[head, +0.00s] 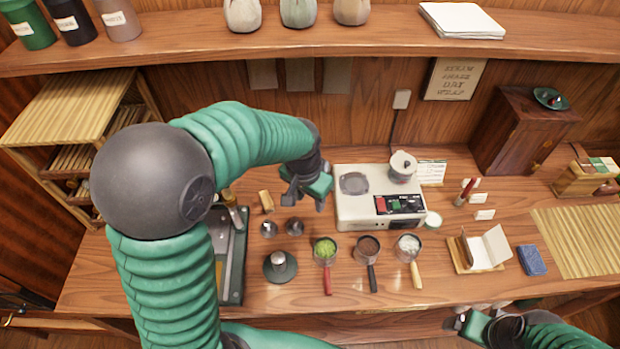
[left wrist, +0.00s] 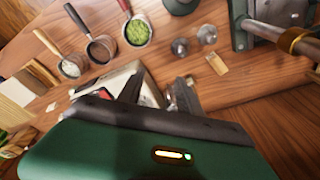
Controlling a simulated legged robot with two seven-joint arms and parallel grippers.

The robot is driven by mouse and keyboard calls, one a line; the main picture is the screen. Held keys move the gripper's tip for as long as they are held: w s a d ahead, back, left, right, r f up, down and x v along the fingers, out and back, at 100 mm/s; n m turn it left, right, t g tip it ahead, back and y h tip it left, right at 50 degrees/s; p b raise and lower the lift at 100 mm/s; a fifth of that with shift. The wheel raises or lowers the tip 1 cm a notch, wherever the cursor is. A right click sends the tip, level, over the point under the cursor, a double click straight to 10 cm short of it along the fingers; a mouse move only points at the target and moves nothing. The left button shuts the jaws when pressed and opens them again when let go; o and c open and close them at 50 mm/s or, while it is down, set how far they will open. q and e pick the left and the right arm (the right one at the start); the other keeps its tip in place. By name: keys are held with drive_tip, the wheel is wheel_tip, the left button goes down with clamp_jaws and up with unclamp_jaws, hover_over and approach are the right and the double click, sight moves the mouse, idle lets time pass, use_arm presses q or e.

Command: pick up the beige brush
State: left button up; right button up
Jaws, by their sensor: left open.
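A small beige block-like piece, which looks like the beige brush (head: 266,201), lies on the wooden table left of the white appliance, just behind two small metal pieces. It also shows in the left wrist view (left wrist: 218,63), beyond and to the right of the fingers. My left gripper (head: 290,193) is open and empty, above the table between the brush and the appliance, a little right of the brush and apart from it. Its two dark fingers show in the left wrist view (left wrist: 158,92). My right gripper (head: 462,322) is at the bottom right edge, partly cut off, far from the brush.
The white appliance (head: 350,211) stands close to the right of my left gripper. Two small metal pieces (head: 294,227) sit in front of the brush. Several handled cups, including one with green contents (head: 325,250), stand nearer. A dark green tray (head: 233,285) lies left.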

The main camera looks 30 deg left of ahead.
use_arm(q)
drive_tip(key=w+a+r, duration=0.7)
drive_tip(key=w+a, duration=0.3)
drive_tip(key=a, duration=0.2)
drive_tip(key=shift+m, duration=0.4)
drive_tip(key=f, duration=0.3)
drive_tip(key=w+f+p, duration=0.1)
drive_tip(key=f, duration=0.3)
drive_tip(key=f+p, duration=0.1)
drive_tip(key=f, duration=0.2)
drive_tip(key=shift+w+d+f, duration=0.3)
drive_tip(key=shift+w+f, duration=0.15)
drive_tip(key=shift+f, duration=0.25)
drive_tip(key=shift+h, duration=0.3)
drive_tip(key=f, duration=0.1)
drive_tip(key=f+p, duration=0.1)
drive_tip(key=f, duration=0.1)
drive_tip(key=f+p, duration=0.1)
drive_tip(key=f, duration=0.1)
drive_tip(key=shift+w+a, duration=0.2)
drive_tip(key=shift+a, duration=0.1)
drive_tip(key=shift+w+a+f, duration=0.1)
drive_tip(key=shift+w, duration=0.05)
clamp_jaws()
use_arm(e)
drive_tip(key=v, duration=0.4)
drive_tip(key=shift+w+d+r, duration=0.1)
drive_tip(key=shift+w+d, duration=0.05)
